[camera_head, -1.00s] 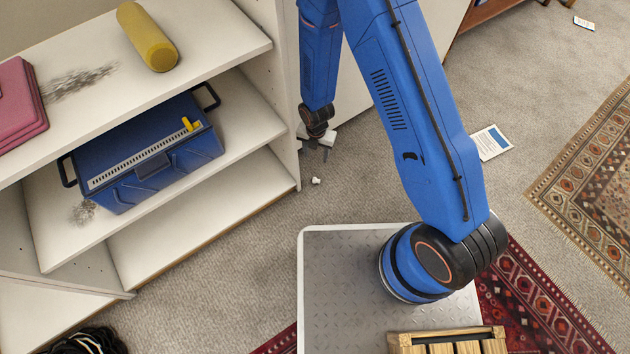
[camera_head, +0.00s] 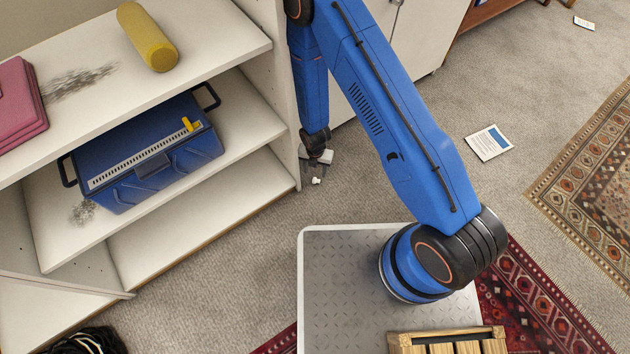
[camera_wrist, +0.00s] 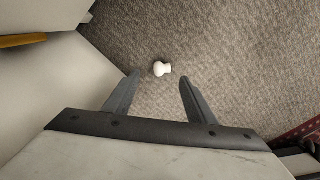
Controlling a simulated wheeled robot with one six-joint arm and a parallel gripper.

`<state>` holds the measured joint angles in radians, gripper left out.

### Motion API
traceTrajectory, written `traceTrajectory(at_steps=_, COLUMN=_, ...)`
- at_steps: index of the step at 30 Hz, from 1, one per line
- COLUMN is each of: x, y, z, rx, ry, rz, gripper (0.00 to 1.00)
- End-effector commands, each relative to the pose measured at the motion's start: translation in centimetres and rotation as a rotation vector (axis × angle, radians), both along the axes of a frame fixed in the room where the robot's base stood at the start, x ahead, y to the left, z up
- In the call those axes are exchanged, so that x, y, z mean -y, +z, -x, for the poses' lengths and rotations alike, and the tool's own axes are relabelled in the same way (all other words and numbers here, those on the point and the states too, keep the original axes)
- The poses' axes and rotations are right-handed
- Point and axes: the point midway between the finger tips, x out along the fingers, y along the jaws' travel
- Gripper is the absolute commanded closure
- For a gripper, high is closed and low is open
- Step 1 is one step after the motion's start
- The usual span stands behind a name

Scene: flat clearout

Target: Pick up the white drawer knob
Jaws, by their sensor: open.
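The white drawer knob (camera_head: 316,180) lies on the carpet just off the right end of the shelf unit. It also shows in the wrist view (camera_wrist: 161,68), on its side, a little beyond the fingertips and between their lines. My gripper (camera_head: 316,172) hangs low above the floor, close to the knob. In the wrist view its two fingers (camera_wrist: 159,76) are apart with nothing between them. I see no contact with the knob.
The white shelf unit (camera_head: 285,183) stands close on the left of my gripper and holds a blue toolbox (camera_head: 155,160), a yellow cylinder (camera_head: 147,37) and a pink case (camera_head: 20,105). A paper (camera_head: 489,143) lies on the floor at right. Carpet around the knob is clear.

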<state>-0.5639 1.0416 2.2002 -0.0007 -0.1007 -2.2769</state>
Motion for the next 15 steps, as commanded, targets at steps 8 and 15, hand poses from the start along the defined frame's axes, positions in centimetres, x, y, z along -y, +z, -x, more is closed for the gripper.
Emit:
traceTrajectory(at_steps=8, x=0.0, y=-2.0, z=0.0, rx=0.000, ry=0.000, rz=0.000, gripper=0.49)
traceTrajectory(at_steps=15, x=0.1, y=-3.2, z=0.2, rx=-0.001, ry=0.000, rz=0.001, gripper=0.49)
